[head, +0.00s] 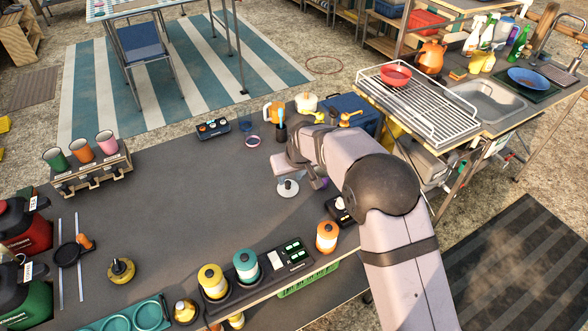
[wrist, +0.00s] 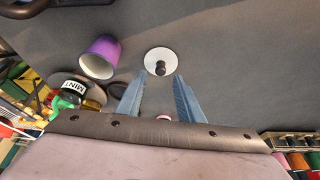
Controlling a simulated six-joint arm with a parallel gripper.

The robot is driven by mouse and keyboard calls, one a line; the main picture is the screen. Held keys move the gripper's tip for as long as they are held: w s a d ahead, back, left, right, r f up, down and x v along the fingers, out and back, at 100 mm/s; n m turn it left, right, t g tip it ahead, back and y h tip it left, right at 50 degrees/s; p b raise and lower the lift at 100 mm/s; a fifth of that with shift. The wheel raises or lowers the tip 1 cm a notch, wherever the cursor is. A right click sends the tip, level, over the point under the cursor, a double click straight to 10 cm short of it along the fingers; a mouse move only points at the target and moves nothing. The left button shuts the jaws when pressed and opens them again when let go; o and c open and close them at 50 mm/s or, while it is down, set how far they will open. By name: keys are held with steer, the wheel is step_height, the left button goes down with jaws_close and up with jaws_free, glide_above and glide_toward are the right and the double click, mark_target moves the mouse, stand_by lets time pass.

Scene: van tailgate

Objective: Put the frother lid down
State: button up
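The frother lid, a white disc with a dark knob (wrist: 161,62), lies on the dark grey tabletop, knob facing up. It also shows in the head view as a small pale disc (head: 288,190) just below my arm's end. My gripper (wrist: 158,80) is open, its two blue-grey fingers spread well wider than the knob. The lid shows just past the fingertips, roughly centred between them, and no finger visibly touches it. In the head view my wrist partly hides the fingers.
An orange-topped bottle (head: 326,237) and a dark tray (head: 262,268) stand nearer. The tabletop left of the lid is clear.

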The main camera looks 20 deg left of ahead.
steer(key=b+v, duration=0.1)
steer(key=v, duration=0.6)
steer(key=shift+s+d+r, duration=0.1)
steer(key=shift+r, duration=0.05)
steer(key=s+d+m+h, duration=0.15)
steer(key=s+d, duration=0.25)
steer(key=d, duration=0.9)
steer(key=s+d+f+m+g, duration=0.2)
steer(key=s+d+m, duration=0.1)
steer(key=s+d, duration=0.6)
steer(key=s+d+f+m+g+h, duration=0.1)
steer(key=s+d+f+m, duration=0.1)
steer(key=s+d, duration=0.8)
steer(key=s+m, duration=0.1)
steer(key=s, duration=0.2)
steer(key=shift+s+d+f+g, duration=0.3)
steer(key=shift+s+g, duration=0.05)
steer(key=shift+g, duration=0.05)
steer(key=shift+r, duration=0.1)
